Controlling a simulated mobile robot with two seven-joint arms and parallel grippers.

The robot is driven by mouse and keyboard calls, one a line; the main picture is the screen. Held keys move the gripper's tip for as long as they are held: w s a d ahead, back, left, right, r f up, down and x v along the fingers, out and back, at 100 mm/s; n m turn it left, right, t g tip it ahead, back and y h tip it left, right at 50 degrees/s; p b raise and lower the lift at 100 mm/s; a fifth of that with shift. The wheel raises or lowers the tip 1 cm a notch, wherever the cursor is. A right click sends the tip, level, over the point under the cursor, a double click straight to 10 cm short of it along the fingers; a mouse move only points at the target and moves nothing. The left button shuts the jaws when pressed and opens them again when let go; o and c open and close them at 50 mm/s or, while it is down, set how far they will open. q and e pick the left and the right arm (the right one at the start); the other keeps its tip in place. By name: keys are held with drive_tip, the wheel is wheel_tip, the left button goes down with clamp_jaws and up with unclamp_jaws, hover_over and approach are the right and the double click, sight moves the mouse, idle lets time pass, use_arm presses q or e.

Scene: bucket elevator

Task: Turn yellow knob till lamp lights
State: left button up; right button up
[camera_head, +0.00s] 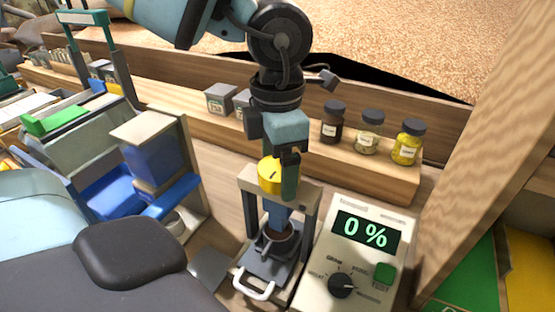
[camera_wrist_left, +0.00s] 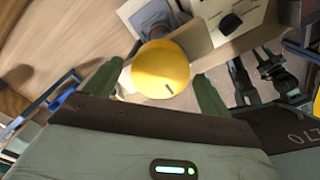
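The yellow knob (camera_head: 270,175) sits at the top of a small stand with a beige top plate (camera_head: 307,190). A short dark mark shows on its face. My left gripper (camera_head: 281,172) points down at the knob, and one green finger hides its right side. In the left wrist view the knob (camera_wrist_left: 161,68) lies between the two green fingers of the gripper (camera_wrist_left: 159,74). The fingers are apart, with a narrow gap visible at the knob's left; contact on the right is unclear. I cannot make out a lit lamp. My right gripper is out of view.
A beige meter (camera_head: 322,265) beside the stand reads "0 %" and has a black dial (camera_head: 341,285) and a green button (camera_head: 384,273). Several jars, including a yellow one (camera_head: 407,147), stand on a wooden ledge (camera_head: 385,180). A blue-and-grey machine (camera_head: 150,165) stands left.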

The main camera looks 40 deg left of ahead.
use_arm(q)
drive_tip(key=c, duration=1)
drive_tip(key=shift+o, duration=0.2)
